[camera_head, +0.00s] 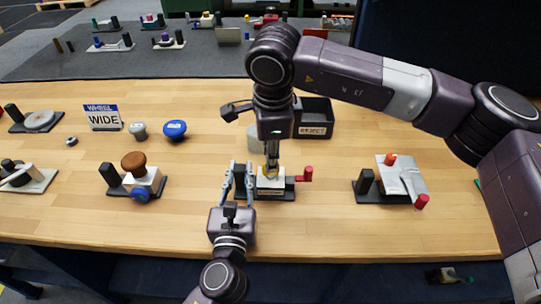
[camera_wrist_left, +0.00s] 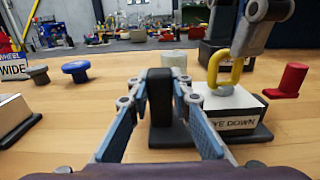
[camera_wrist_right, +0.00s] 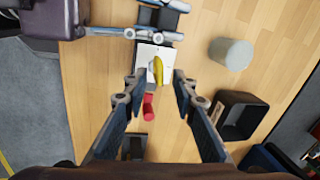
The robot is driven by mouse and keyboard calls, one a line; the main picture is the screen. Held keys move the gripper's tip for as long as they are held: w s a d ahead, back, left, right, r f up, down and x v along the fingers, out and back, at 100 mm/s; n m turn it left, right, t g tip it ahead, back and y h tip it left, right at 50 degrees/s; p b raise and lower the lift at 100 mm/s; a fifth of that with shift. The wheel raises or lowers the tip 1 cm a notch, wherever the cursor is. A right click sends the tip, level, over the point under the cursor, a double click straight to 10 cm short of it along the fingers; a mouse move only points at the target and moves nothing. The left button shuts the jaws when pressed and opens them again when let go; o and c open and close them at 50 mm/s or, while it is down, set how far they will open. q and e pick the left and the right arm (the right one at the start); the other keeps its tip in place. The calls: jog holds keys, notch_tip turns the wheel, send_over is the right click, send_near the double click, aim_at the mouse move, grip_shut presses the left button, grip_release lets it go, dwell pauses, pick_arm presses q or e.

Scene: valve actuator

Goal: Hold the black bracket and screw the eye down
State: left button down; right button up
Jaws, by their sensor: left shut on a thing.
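The black bracket (camera_wrist_left: 160,97) is an upright block on a dark base. My left gripper (camera_head: 238,168) is shut on it, one finger at each side; it also shows in the left wrist view (camera_wrist_left: 160,80). My right gripper (camera_wrist_right: 160,76) points down over the eye. Its fingers are apart, with the eye (camera_wrist_right: 157,70) in line with the gap. In the head view the gripper (camera_head: 272,160) partly hides the eye. I cannot tell whether a finger touches it.
A red knob (camera_head: 307,173) sticks out right of the white block. A black REJECT bin (camera_head: 316,115) and a pale cylinder (camera_wrist_right: 231,54) stand behind. Another fixture (camera_head: 400,180) stands to the right, and one with a brown knob (camera_head: 133,162) to the left. Bare wood lies between.

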notch_tip(320, 180, up, 11)
jog(key=s, duration=0.2)
jog(key=shift+s+d, duration=0.15)
jog(key=shift+d, duration=0.05)
jog(key=shift+n, duration=0.4)
jog(key=f, duration=0.4)
jog(key=w+f, duration=0.1)
jog(key=f, duration=0.3)
jog(key=w+f, duration=0.1)
jog(key=f, duration=0.3)
jog(key=shift+w+a, duration=0.2)
jog(key=shift+w, duration=0.05)
